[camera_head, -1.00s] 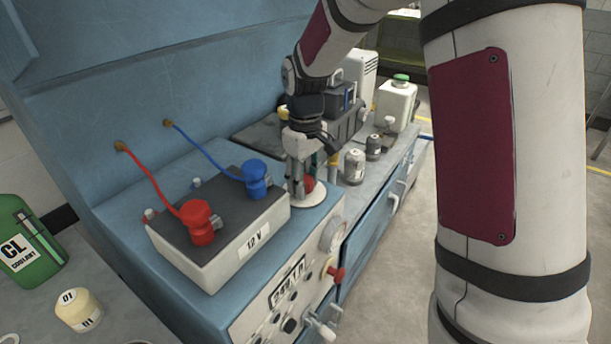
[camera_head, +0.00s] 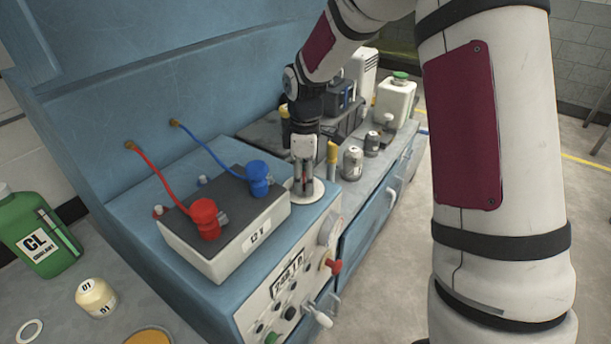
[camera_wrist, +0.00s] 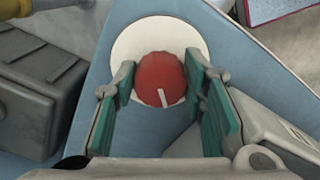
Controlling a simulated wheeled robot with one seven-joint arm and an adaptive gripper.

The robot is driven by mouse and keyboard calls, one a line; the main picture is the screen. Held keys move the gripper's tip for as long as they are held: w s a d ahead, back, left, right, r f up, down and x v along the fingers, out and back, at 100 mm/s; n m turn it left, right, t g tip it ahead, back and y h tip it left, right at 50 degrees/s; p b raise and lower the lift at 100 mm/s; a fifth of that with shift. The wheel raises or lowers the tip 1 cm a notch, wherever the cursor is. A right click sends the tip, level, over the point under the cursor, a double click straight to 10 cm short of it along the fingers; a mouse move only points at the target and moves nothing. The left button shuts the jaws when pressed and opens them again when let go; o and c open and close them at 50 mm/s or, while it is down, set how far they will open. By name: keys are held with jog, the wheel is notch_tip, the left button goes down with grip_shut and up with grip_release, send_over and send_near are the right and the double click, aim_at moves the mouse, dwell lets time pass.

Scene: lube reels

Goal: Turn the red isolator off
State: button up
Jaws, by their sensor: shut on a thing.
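The red isolator is a round red knob (camera_wrist: 157,72) with a white pointer mark. It sits on a white disc (camera_wrist: 122,48) on the blue bench top. In the wrist view the pointer mark points down and slightly right. My gripper (camera_wrist: 163,90) is shut on the knob, with one teal pad on each side of it. In the head view my gripper (camera_head: 305,182) points straight down over the white disc (camera_head: 316,195) and its fingers hide most of the knob.
The 12 V battery (camera_head: 195,252), with a red clamp (camera_head: 204,217) and a blue clamp (camera_head: 259,178), stands just left of my gripper. Small grey bottles (camera_head: 353,163) and a yellow-topped item (camera_head: 333,153) stand to the right. A control panel (camera_head: 290,290) faces the front.

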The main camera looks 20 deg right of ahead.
aim_at(304, 177)
dwell(0.4)
jog(key=o, duration=1.2)
jog(key=shift+c, duration=0.2)
notch_tip(304, 177, up, 12)
jog(key=shift+r, duration=0.1)
